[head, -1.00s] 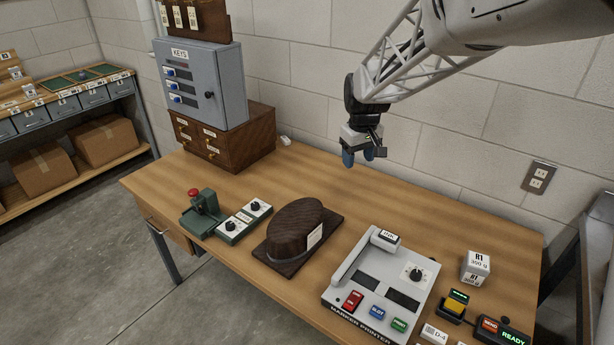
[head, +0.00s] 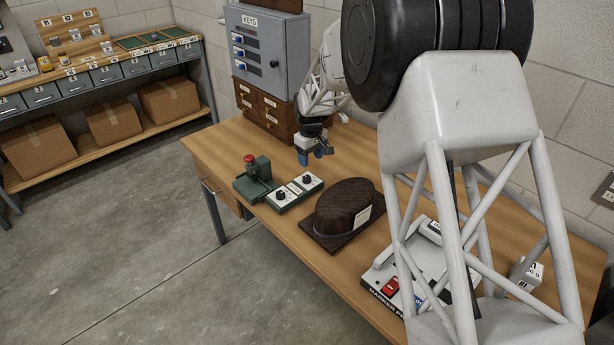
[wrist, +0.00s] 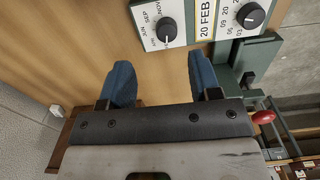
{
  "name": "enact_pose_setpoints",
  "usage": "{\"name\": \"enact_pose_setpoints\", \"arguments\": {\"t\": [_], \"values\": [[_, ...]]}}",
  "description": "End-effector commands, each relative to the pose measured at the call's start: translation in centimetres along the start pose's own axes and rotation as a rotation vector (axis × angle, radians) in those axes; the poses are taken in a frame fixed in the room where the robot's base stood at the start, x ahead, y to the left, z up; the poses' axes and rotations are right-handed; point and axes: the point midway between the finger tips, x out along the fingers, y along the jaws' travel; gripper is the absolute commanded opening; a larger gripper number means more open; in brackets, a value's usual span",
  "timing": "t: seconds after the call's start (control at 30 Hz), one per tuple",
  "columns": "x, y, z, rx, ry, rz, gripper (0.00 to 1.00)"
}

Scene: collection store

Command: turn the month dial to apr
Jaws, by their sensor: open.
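The month dial (wrist: 166,30) is a black knob on a white plate with month names such as JUN, SEP and NOV around it. In the head view it is the farther knob (head: 308,180) of the green date stamp. A strip beside it (wrist: 207,20) reads 20 FEB. The day dial (wrist: 250,15) sits on the other side of that strip. My gripper (wrist: 161,76) is open and empty, its blue fingers pointing down. In the head view my gripper (head: 303,158) hangs behind the stamp, above the table and apart from the month dial.
The stamp's red-topped press (head: 250,160) stands left of the dials. A dark brown oval hat-like block (head: 345,203) is to the right. A key cabinet (head: 265,55) on wooden drawers (head: 262,106) stands behind my gripper. The marker printer (head: 380,272) is partly hidden by my arm.

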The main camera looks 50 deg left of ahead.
Motion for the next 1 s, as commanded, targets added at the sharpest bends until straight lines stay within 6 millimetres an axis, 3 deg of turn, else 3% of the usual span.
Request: {"name": "enact_pose_setpoints", "arguments": {"t": [0.13,0.63,1.0], "values": [[0.7,-0.7,-1.1,-0.017,-0.002,-0.001,0.57],[1.2,-0.7,-1.1,-0.018,-0.003,-0.002,0.57],[4.8,-0.7,-1.1,-0.018,-0.004,-0.002,0.57]]}}
